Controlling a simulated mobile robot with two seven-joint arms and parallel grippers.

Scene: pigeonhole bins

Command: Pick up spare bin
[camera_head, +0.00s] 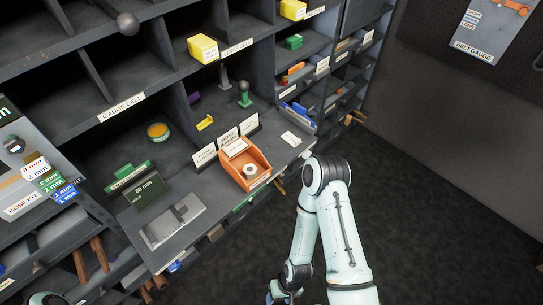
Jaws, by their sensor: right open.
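An orange bin (256,178) sits on the grey shelf ledge, in the middle of the view. It looks upright, with a pale ring-shaped part (250,170) inside and a white card (236,148) at its back edge. No label that I can read names it as the spare bin. My right gripper (281,296) is at the bottom edge, below the bin and well apart from it, partly cut off by the frame. It is open, and I see nothing held in it. My left gripper is not visible.
Grey pigeonhole shelves fill the left and middle. Near the bin stand white label cards (204,155), a dark gauge box (149,190) and a grey plate (172,221). Dark floor (430,210) lies open at right.

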